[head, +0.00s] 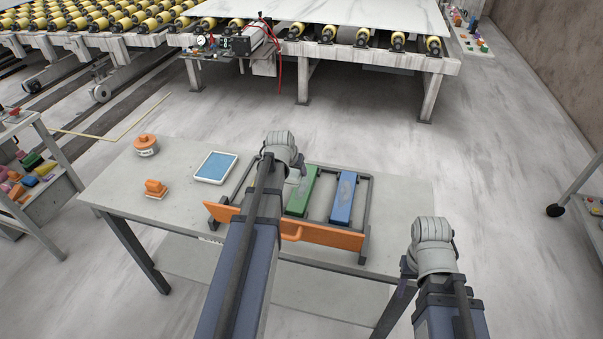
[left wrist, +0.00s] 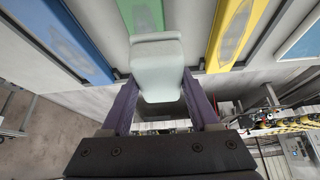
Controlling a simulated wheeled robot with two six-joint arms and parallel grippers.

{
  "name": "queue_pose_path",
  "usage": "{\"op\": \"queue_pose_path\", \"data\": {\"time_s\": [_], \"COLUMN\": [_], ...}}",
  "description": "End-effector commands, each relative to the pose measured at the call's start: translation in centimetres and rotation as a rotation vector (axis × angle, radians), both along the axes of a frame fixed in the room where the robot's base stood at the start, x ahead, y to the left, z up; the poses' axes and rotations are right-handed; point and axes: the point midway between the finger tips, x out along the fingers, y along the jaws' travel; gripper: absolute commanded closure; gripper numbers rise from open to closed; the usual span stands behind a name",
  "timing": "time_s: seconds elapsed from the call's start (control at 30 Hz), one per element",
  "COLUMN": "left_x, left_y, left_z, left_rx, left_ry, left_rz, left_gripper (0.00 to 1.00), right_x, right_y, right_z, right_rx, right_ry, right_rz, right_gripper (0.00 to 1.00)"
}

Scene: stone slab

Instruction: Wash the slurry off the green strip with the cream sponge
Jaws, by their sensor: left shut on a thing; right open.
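My left gripper (left wrist: 158,88) is shut on the cream sponge (left wrist: 157,62), which shows pale between its two fingers in the left wrist view. The green strip (left wrist: 146,14) lies just beyond the sponge, with a dull grey smear on it. Whether the sponge touches the strip I cannot tell. In the head view the green strip (head: 302,192) lies in a rack, just right of my left arm, which hides part of it. My right gripper (head: 408,266) is at the table's right front corner, apart from the rack, its fingers mostly hidden.
A smeared blue strip (head: 343,196) lies right of the green one; a smeared yellow strip (left wrist: 230,30) lies on its other side. An orange bar (head: 325,235) fronts the rack. A blue-filled tray (head: 215,167) and two orange tools (head: 146,145) (head: 155,188) stand left on the table.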

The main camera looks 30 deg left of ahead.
Motion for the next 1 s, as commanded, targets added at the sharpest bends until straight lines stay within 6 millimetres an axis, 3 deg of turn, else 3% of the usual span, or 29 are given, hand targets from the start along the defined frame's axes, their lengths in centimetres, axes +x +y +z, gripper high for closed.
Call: {"op": "queue_pose_path", "data": {"time_s": [0.03, 0.13, 0.43, 1.0], "left_x": [-1.6, -2.7, -2.9, -3.3], "left_y": [-1.2, -2.3, -2.5, -1.8], "left_z": [0.7, 1.0, 0.7, -4.1], "left_rx": [0.001, 0.002, 0.002, 0.000], "left_ry": [-0.001, -0.004, -0.005, -0.005], "left_rz": [0.012, 0.036, 0.051, 0.054], "left_gripper": [0.83, 0.83, 0.83, 0.83], "right_x": [0.0, 0.0, 0.0, 0.0], "right_y": [0.0, 0.0, 0.0, 0.0], "right_z": [0.7, 1.0, 0.6, -4.1], "right_rx": [0.000, 0.000, 0.000, 0.000], "right_ry": [0.000, 0.000, 0.000, 0.000], "right_rz": [0.000, 0.000, 0.000, 0.000], "right_gripper": [0.50, 0.50, 0.50, 0.50]}}
